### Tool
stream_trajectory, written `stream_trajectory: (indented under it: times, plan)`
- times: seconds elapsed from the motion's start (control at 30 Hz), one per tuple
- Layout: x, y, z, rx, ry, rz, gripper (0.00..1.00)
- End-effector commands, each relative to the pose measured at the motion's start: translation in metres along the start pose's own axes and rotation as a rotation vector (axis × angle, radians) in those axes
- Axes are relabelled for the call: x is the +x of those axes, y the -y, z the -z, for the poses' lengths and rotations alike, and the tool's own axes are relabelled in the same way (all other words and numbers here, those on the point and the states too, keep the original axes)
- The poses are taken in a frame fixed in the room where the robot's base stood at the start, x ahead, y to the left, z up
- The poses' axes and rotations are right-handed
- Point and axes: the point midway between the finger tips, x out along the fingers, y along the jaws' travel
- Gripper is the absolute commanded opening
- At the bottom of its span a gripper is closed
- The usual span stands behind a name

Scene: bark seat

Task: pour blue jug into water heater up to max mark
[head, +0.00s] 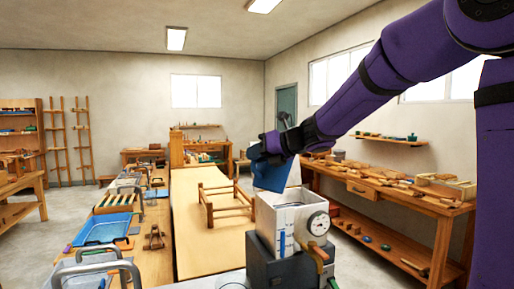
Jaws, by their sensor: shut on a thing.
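The blue jug (270,177) hangs in the air just above the water heater and looks tilted. My gripper (262,152) is shut on it near its top; the fingertips are mostly hidden. The water heater (268,219) is a white open-topped box on a dark base. It has a round dial (318,223) and a tap on its right side. A blue level strip (282,243) shows on its front; the max mark is too small to read. A pale patch lies beside the jug, above the heater; I cannot tell whether it is water.
A long bench (190,240) runs behind and left of the heater, with a wooden frame (224,203) on it. A blue tray (103,229) and tools lie further left. A wooden workbench (400,196) with tools stands at the right. Floor shows between them.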

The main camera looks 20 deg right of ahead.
Motion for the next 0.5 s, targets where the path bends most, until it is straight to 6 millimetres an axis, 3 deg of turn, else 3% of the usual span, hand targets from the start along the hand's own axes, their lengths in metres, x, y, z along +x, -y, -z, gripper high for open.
stream_trajectory:
  times: [0.5]
  plan:
    - [0.018, 0.022, 0.044, -0.343, 0.0, 0.143, 0.0]
